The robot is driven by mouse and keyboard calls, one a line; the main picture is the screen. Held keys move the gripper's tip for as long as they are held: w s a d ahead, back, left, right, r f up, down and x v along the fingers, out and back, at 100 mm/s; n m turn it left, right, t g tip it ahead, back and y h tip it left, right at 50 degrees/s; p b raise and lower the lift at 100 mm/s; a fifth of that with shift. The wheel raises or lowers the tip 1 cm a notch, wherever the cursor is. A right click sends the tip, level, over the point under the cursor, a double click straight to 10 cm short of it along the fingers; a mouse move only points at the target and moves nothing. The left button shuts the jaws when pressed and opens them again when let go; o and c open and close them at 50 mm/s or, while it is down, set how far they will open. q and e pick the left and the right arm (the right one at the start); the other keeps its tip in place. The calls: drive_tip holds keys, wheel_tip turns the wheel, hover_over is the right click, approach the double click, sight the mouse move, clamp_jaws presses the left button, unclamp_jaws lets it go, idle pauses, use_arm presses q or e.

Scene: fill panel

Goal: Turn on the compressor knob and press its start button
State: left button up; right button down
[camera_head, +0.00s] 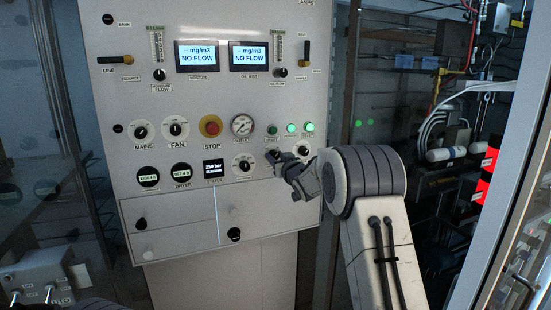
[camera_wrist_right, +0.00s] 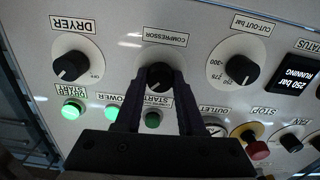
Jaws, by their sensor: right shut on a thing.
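The compressor knob (camera_wrist_right: 159,76) is a black knob on a white round dial, under the COMPRESSOR label in the right wrist view. My right gripper (camera_wrist_right: 160,92) is shut on it, one finger on each side. In the head view my right gripper (camera_head: 277,158) reaches the panel and hides this knob. The start button (camera_wrist_right: 152,120) is green and shows between the fingers, dimmer than the two lit green buttons beside it. In the head view the start button (camera_head: 272,129) sits just above the gripper and looks dark green.
The dryer knob (camera_wrist_right: 71,66) and cut-out knob (camera_wrist_right: 240,70) flank the gripper closely. The status display (camera_wrist_right: 297,87) reads 250 bar, RUNNING. The lit power button (camera_wrist_right: 112,112), outlet gauge (camera_head: 242,125) and red stop button (camera_head: 211,126) are near. Two screens (camera_head: 197,56) read NO FLOW.

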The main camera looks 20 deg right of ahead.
drive_tip(key=shift+f+m, duration=0.1)
drive_tip(key=shift+m, duration=0.3)
drive_tip(key=c, duration=0.5)
unclamp_jaws()
drive_tip(key=s+b, duration=0.4)
drive_tip(key=s, duration=0.6)
drive_tip(key=shift+s+d, duration=0.2)
drive_tip(key=shift+s, duration=0.05)
